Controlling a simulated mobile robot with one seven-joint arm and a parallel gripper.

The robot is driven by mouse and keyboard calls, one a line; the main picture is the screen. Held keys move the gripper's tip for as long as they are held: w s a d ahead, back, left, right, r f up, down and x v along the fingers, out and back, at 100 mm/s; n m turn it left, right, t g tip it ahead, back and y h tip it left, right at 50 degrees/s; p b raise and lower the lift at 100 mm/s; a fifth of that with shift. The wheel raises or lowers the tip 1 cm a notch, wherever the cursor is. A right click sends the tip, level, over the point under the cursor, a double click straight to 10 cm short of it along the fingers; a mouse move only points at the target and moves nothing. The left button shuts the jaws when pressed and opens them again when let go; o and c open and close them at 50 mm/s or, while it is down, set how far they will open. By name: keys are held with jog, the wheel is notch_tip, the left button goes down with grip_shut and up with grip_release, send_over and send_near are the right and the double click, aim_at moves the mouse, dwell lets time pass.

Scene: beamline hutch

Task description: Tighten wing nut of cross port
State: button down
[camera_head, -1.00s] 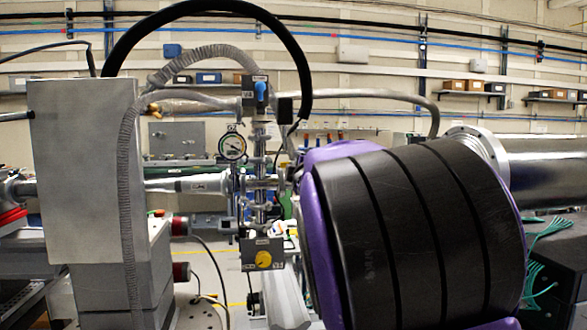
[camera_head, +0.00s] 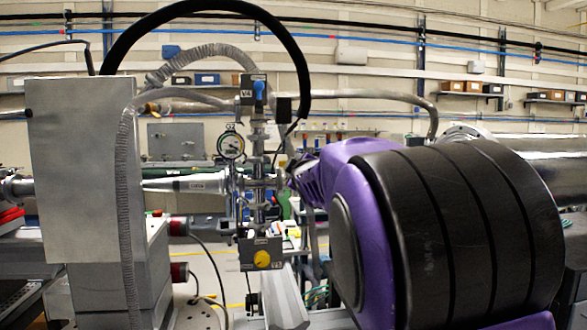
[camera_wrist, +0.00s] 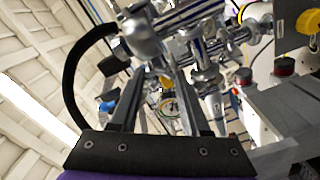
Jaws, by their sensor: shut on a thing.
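The steel cross (camera_head: 258,184) stands in the vertical pipe stack at the middle of the head view, with a clamped joint on its right side. My gripper (camera_head: 287,178) is at that right side, mostly hidden by my purple and black arm. In the wrist view, my gripper's two dark fingers (camera_wrist: 158,72) reach up to the shiny clamped fittings (camera_wrist: 185,38). They are shut on a small part there, which I take as the cross port's wing nut. The wing nut is too small and too covered to make out, and its angle cannot be told.
A round gauge (camera_head: 231,146) is just left of the stack. A blue-knobbed valve (camera_head: 259,88) is above and a yellow-knobbed box (camera_head: 262,257) below. A black hose (camera_head: 304,75) arches overhead. A tall grey box (camera_head: 82,170) stands left, and a large steel pipe (camera_head: 530,160) lies right.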

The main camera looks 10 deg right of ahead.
jog(key=shift+c, duration=1.8)
grip_release()
jog(key=shift+s, duration=0.1)
